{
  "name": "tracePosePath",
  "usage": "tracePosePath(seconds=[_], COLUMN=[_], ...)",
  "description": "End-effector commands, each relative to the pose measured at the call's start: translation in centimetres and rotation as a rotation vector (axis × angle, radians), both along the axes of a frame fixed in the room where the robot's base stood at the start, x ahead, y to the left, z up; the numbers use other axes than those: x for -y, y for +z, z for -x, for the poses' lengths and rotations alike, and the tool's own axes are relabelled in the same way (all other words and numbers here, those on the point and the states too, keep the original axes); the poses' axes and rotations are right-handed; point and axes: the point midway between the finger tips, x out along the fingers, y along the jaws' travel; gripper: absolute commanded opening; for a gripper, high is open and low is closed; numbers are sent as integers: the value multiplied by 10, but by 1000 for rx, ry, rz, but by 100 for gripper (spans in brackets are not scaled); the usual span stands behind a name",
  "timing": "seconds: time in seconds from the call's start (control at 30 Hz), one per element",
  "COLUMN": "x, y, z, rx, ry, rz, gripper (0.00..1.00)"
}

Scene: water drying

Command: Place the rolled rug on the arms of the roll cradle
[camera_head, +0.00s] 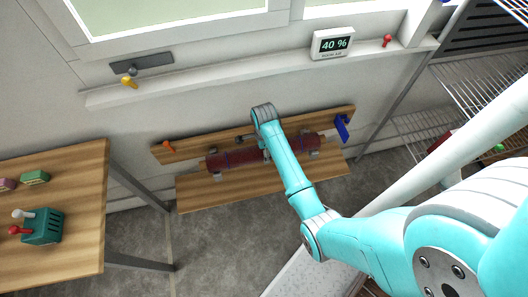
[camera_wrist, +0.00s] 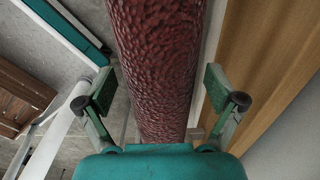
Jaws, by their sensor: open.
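The rolled rug (camera_head: 232,159) is a dark red roll with a bumpy surface, lying lengthwise along the wooden boards by the wall. Light grey brackets, which look like the arms of the roll cradle (camera_head: 216,176), show beneath it towards both ends, and it appears to rest on them. My gripper (camera_head: 266,153) is at the middle of the roll, partly hidden by my arm. In the wrist view the rug (camera_wrist: 160,50) runs between the two green fingers of my open gripper (camera_wrist: 160,90), with a gap visible on each side.
A wooden table (camera_head: 60,165) at left holds a teal box with levers (camera_head: 42,226). A blue clip (camera_head: 342,128) and an orange peg (camera_head: 168,147) sit near the rack's ends. Wire shelves (camera_head: 480,85) are at right.

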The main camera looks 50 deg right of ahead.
Motion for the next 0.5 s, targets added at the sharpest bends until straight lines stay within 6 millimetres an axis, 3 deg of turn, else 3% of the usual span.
tracePosePath(seconds=[0.3, 0.5], x=[0, 1], y=[64, 93], z=[-1, -1], rx=[3, 2], ry=[0, -1], rz=[1, 0], gripper=[93, 93])
